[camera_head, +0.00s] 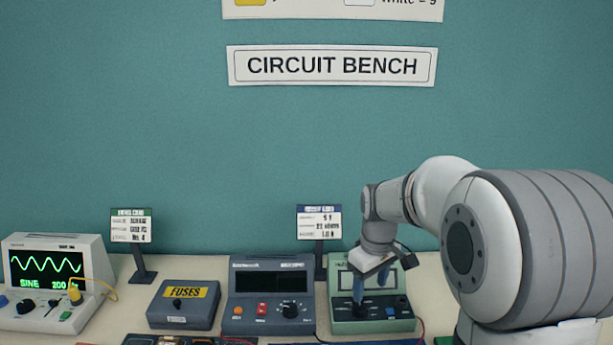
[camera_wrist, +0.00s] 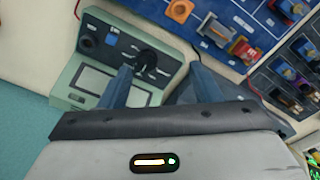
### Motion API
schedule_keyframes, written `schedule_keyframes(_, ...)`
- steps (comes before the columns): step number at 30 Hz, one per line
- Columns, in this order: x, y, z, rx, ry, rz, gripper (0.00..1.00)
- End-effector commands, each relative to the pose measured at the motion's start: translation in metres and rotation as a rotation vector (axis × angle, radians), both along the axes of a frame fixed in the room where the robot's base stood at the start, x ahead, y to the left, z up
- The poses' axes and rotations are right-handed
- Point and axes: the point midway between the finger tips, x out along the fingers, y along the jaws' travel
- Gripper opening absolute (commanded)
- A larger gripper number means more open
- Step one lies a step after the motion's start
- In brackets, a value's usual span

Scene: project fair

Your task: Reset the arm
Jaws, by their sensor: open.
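My arm reaches in from the right in the head view. My gripper (camera_head: 370,288) points down over the pale green meter (camera_head: 390,325) at the bench's right. In the wrist view my gripper (camera_wrist: 166,78) has its two blue-grey fingers apart, with nothing held between them. The green meter (camera_wrist: 75,75) lies under the left finger, and its black knob (camera_wrist: 147,60) shows just beyond the fingertips. I cannot tell whether a finger touches the meter. The gripper hides part of the meter's screen.
A dark grey meter (camera_head: 250,318) stands left of the green one, then a fuse box (camera_head: 183,318) and an oscilloscope (camera_head: 95,262). Two sign stands (camera_head: 139,262) (camera_head: 320,262) rise behind. A blue component board (camera_wrist: 205,18) lies in front. The teal wall backs the bench.

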Motion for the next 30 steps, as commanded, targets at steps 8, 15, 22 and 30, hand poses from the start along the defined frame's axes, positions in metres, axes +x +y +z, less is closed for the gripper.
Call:
schedule_keyframes(8,-0.106,0.0,0.034,0.03,-0.095,-0.269,0.58)
schedule_keyframes(15,-0.185,0.0,0.03,0.071,-0.163,-0.479,0.58)
schedule_keyframes(22,-0.22,0.001,0.021,0.095,-0.195,-0.582,0.58)
schedule_keyframes(30,-0.223,0.001,0.019,0.098,-0.196,-0.594,0.58)
